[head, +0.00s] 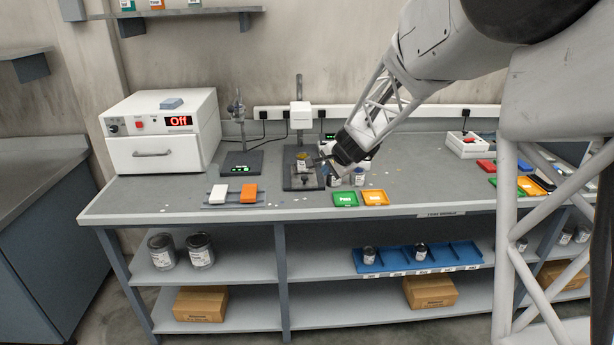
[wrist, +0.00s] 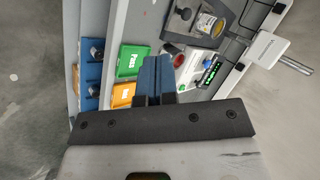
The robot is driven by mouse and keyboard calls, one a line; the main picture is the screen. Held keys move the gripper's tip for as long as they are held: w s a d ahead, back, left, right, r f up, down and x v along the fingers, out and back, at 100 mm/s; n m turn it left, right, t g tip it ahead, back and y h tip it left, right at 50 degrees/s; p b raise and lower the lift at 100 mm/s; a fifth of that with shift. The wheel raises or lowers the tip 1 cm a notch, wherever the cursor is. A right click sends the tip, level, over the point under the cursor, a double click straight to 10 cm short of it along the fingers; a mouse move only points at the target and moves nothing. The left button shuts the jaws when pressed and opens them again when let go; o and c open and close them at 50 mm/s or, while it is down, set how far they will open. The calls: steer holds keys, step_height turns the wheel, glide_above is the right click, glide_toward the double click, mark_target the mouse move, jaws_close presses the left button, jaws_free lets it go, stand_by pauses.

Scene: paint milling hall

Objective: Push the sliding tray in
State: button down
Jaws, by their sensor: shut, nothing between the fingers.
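My gripper (head: 322,160) is over the middle of the workbench, just right of a stand with a white head (head: 300,115) and a dark base plate (head: 290,183). A small can (head: 302,161) stands on this base; it also shows in the wrist view (wrist: 208,26). The blue fingers of my gripper (wrist: 152,62) are together, with nothing between them. I cannot tell for sure which part is the sliding tray: this base may carry it, and the white cabinet (head: 160,132) at left has a drawer-like front with a handle (head: 152,154).
A green card tray (head: 345,199) and an orange one (head: 375,198) lie near the front edge. Small cans (head: 359,177) stand beside my gripper. A second stand (head: 242,163) is left of it.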

mark_target(309, 156)
steer(key=w+f+m, duration=0.2)
steer(key=w+f, duration=0.2)
steer(key=w, duration=0.2)
steer(key=shift+w+d+f+t, duration=0.15)
steer(key=shift+w+d+t, duration=0.05)
steer(key=shift+w+t, duration=0.1)
steer(key=shift+f, duration=0.1)
steer(key=x, duration=1)
steer(key=shift+f, duration=0.1)
steer(key=shift+w+a+f, duration=0.1)
steer(key=shift+w+a, duration=0.15)
steer(key=shift+w, duration=0.3)
steer(key=shift+w+a+f, duration=0.1)
steer(key=shift+w+a, duration=0.15)
steer(key=shift+w, duration=0.35)
steer(key=shift+w+a, duration=0.25)
steer(key=shift+w, duration=0.3)
steer(key=shift+w, duration=0.1)
steer(key=w, duration=1.5)
steer(key=shift+w, duration=0.2)
steer(key=shift+d, duration=0.1)
